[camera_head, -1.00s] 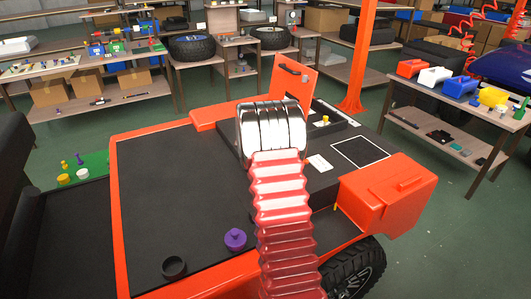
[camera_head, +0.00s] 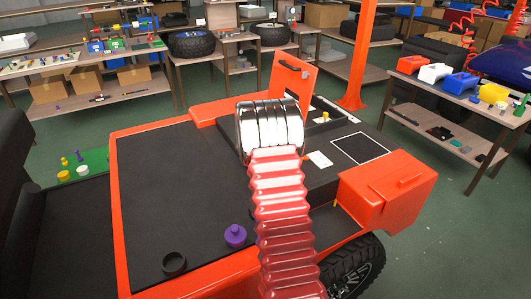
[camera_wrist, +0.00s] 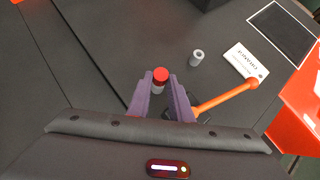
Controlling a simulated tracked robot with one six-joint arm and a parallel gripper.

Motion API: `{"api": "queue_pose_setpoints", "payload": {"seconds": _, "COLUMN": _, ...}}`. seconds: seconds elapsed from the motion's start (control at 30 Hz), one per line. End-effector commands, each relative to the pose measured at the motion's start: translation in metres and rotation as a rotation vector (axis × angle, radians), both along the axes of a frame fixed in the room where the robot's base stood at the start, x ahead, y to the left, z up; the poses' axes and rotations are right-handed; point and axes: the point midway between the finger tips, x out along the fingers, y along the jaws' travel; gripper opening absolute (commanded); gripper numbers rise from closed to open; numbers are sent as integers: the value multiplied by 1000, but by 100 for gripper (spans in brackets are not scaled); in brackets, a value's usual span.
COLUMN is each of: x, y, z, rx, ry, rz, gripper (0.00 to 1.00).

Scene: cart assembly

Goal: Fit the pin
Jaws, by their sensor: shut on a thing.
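In the wrist view, a pin with a red top (camera_wrist: 160,75) and a pale body stands between the two purple fingers of my gripper (camera_wrist: 163,94). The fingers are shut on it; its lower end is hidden. A short grey cylinder (camera_wrist: 197,58) stands on the dark surface just beyond and to the right of the pin, apart from it. An orange lever (camera_wrist: 228,97) with a round end lies to the right of the fingers, its near end hidden behind the right finger. In the head view, my arm hides the gripper and the pin.
A white printed card (camera_wrist: 245,62) lies right of the cylinder, also visible in the head view (camera_head: 320,159). A white-outlined square (camera_head: 360,149) lies beyond it. An orange box (camera_head: 388,190) stands at the cart's right. A purple knobbed piece (camera_head: 235,235) and a black ring (camera_head: 174,264) sit front left.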

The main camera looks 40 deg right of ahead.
Motion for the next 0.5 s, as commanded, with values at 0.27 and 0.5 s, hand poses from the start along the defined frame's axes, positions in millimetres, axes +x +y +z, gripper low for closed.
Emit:
{"api": "queue_pose_setpoints", "payload": {"seconds": 0.27, "x": 0, "y": 0, "z": -6, "rx": 0, "ry": 1, "rz": 1, "gripper": 0}}
{"api": "queue_pose_setpoints", "payload": {"seconds": 0.5, "x": 0, "y": 0, "z": -11, "rx": 1, "ry": 1, "rz": 1, "gripper": 0}}
